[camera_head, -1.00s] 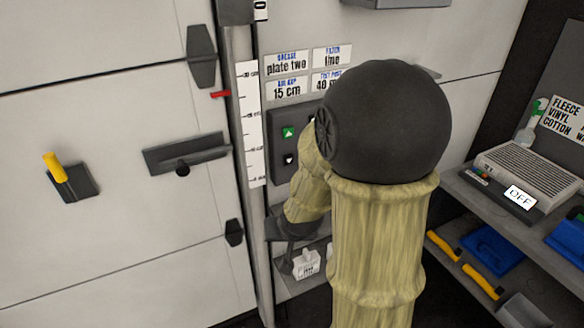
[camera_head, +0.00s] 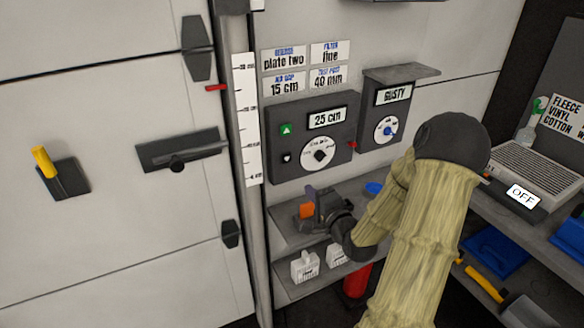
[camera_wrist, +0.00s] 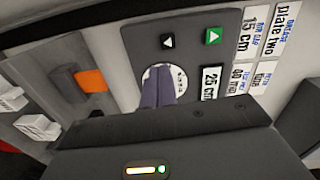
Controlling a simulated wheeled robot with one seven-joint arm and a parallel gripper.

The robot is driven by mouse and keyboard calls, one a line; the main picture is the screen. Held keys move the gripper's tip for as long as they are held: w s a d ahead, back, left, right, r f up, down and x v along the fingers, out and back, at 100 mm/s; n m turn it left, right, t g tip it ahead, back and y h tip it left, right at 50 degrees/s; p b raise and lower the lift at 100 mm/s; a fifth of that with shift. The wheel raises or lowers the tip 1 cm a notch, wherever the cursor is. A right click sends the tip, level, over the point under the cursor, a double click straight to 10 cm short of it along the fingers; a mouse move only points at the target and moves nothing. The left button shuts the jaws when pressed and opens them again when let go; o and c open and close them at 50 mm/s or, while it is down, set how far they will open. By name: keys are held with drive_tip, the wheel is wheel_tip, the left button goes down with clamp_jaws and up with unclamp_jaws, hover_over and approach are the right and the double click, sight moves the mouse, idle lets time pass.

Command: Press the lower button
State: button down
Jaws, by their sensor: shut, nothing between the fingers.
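The dark control panel (camera_head: 268,128) on the wall has a green upper button (camera_head: 287,130) and a black lower button (camera_head: 287,157) with a small light mark. Both buttons also show in the turned wrist view, the green one (camera_wrist: 214,37) right of the black one (camera_wrist: 167,42). Beside them are a round dial (camera_head: 320,154) and a "25 cm" display (camera_head: 327,118). My gripper (camera_head: 318,196) is shut and empty, below the panel in the head view. In the wrist view its fingertips (camera_wrist: 157,92) cover part of the dial. I see no contact with the lower button.
An orange block (camera_head: 306,210) lies on the shelf beside my gripper. A "GUSTY" box (camera_head: 372,117) with a dial is to the right. A ruler (camera_head: 246,120) stands left of the panel. White items (camera_head: 305,266) sit on a lower shelf.

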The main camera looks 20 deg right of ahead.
sight(287, 159)
drive_tip(key=shift+s+d+r+m+t, duration=0.1)
drive_tip(key=shift+d+r+m+t, duration=0.2)
drive_tip(key=shift+d+m+t, duration=0.1)
drive_tip(key=w+p, duration=0.1)
drive_tip(key=w, duration=0.3)
drive_tip(key=w+p, duration=0.2)
drive_tip(key=w, duration=0.2)
drive_tip(key=w+p, duration=0.1)
drive_tip(key=w, duration=0.4)
drive_tip(key=shift+w+a+r, duration=0.1)
drive_tip(key=shift+a, duration=0.15)
drive_tip(key=shift+w, duration=0.4)
drive_tip(key=shift+w, duration=0.1)
